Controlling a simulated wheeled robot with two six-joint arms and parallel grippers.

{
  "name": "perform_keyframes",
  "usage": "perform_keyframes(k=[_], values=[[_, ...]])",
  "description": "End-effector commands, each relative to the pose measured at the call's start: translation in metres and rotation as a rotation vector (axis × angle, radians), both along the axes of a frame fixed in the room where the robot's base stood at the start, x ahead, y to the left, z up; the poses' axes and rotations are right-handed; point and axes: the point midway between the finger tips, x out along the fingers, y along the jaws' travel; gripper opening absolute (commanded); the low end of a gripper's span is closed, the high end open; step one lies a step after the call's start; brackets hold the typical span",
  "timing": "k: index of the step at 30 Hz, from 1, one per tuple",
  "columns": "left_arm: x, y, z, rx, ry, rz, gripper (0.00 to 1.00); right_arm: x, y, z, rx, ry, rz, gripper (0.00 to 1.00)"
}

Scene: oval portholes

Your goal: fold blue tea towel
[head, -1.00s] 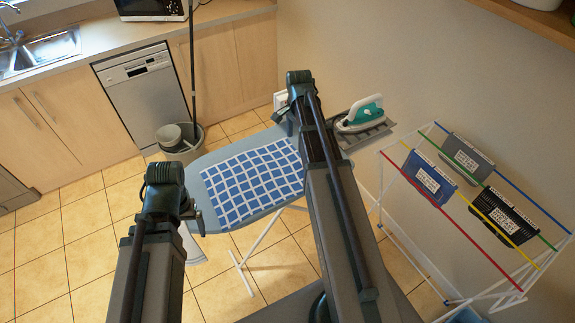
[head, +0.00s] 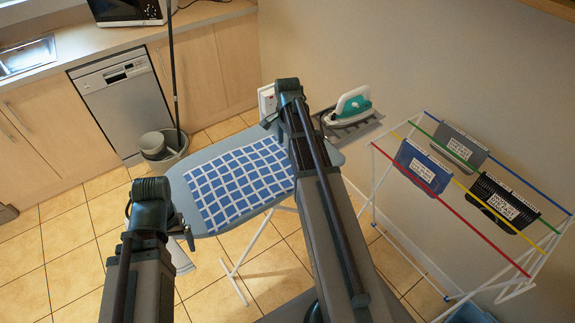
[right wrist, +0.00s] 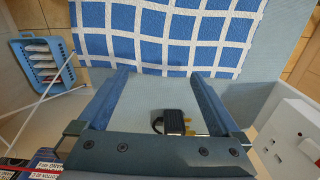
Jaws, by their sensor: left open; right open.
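The blue tea towel (head: 240,182) with a white grid lies flat on the ironing board (head: 215,226); my right arm overlaps its right side in the head view. The towel (right wrist: 165,35) also spans the top of the right wrist view. My left gripper (head: 186,234) is at the board's near left edge, just off the towel's near left corner, and is open; its fingers are barely visible. My right gripper (right wrist: 158,74) is open and empty, its fingertips close to the towel's edge. I cannot tell whether they touch it.
A black plug (right wrist: 173,122) shows between my right fingers. A wall socket (right wrist: 290,140) is close on the right. A teal and white iron (head: 350,105) stands at the board's far end. A drying rack (head: 465,205) stands right; a mop bucket (head: 160,148) stands behind the board.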

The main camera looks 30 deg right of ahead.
Motion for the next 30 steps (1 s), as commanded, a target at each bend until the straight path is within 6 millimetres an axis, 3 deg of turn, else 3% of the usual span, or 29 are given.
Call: perform_keyframes(k=[1, 6, 18, 30], values=[[0.000, 0.000, -0.015, 0.000, 0.000, 0.000, 0.91, 0.000, 0.000, -0.016, 0.000, 0.000, 0.000, 1.00], [0.000, 0.000, -0.033, 0.000, 0.000, 0.000, 0.91, 0.000, 0.000, -0.033, 0.000, 0.000, 0.000, 1.00], [0.000, 0.000, -0.037, 0.000, 0.000, 0.000, 0.91, 0.000, 0.000, -0.037, 0.000, 0.000, 0.000, 1.00], [0.000, 0.000, -0.037, 0.000, 0.000, 0.000, 0.91, 0.000, 0.000, -0.037, 0.000, 0.000, 0.000, 0.64]])
